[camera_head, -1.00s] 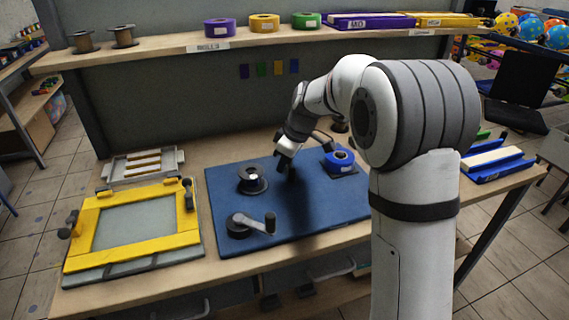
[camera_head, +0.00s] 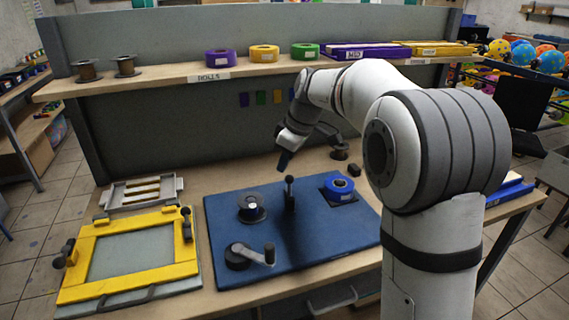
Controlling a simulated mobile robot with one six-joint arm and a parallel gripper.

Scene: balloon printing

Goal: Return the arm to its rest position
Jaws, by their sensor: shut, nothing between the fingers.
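My gripper (camera_head: 284,161) is raised above the back part of the blue mat on the workbench, pointing down. Its fingers look shut with nothing between them. My white arm comes in from the right and covers part of the bench and the blue mat's right side.
A yellow frame (camera_head: 88,245) lies at the bench's left, with a grey tray (camera_head: 141,193) behind it. A shelf (camera_head: 200,72) above the bench holds purple, yellow and green rolls. The arm's elbow stands close to this shelf.

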